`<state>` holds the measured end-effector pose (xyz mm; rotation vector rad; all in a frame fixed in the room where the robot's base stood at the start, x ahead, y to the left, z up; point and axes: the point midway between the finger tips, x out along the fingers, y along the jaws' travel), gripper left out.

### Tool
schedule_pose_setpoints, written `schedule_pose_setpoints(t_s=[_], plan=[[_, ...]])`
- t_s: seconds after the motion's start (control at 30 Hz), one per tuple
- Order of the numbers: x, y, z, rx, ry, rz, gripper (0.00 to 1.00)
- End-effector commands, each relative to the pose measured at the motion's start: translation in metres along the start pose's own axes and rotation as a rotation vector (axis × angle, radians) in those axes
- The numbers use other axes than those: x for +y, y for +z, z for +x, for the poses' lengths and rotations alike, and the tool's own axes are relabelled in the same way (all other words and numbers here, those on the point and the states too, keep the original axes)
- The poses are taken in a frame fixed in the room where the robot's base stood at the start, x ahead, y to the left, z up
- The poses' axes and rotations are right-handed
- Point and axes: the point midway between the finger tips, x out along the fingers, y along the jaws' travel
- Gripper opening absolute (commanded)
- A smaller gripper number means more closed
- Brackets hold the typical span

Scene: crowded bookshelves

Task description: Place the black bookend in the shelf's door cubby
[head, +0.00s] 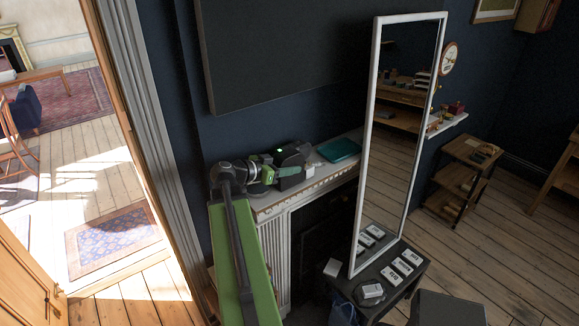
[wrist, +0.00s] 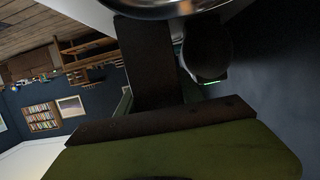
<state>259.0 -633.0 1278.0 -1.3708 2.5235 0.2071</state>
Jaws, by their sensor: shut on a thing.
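My gripper (head: 276,170) is over the white mantelpiece, at the end of my green arm. It is shut on the black bookend (head: 293,154), a dark, blocky thing just beyond the green finger. The bookend looks tilted, and I cannot tell whether it touches the mantel top. In the wrist view a dark flat plate (wrist: 146,60), probably part of the bookend, stands between the jaws. The door cubby cannot be made out in either view.
A teal book (head: 340,149) lies on the mantelpiece (head: 307,186), right of the bookend. A tall white-framed mirror (head: 377,75) leans beside it. A dark low table (head: 418,274) holds white cards. A wooden shelf unit (head: 452,178) stands right, with bare floor around it.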

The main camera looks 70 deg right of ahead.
Motion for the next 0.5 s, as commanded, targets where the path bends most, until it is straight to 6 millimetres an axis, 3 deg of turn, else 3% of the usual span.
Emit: schedule_pose_setpoints(t_s=[0.3,0.33,0.4,0.5], plan=[[-0.0013,0.0021,-0.0015,0.002,-0.003,-0.002,0.00],[-0.0014,0.0015,-0.0019,0.000,-0.003,-0.001,0.47],[-0.0014,0.0012,-0.0020,-0.001,-0.003,-0.001,0.53],[-0.0014,0.0012,-0.0020,0.000,-0.003,-0.001,0.53]])
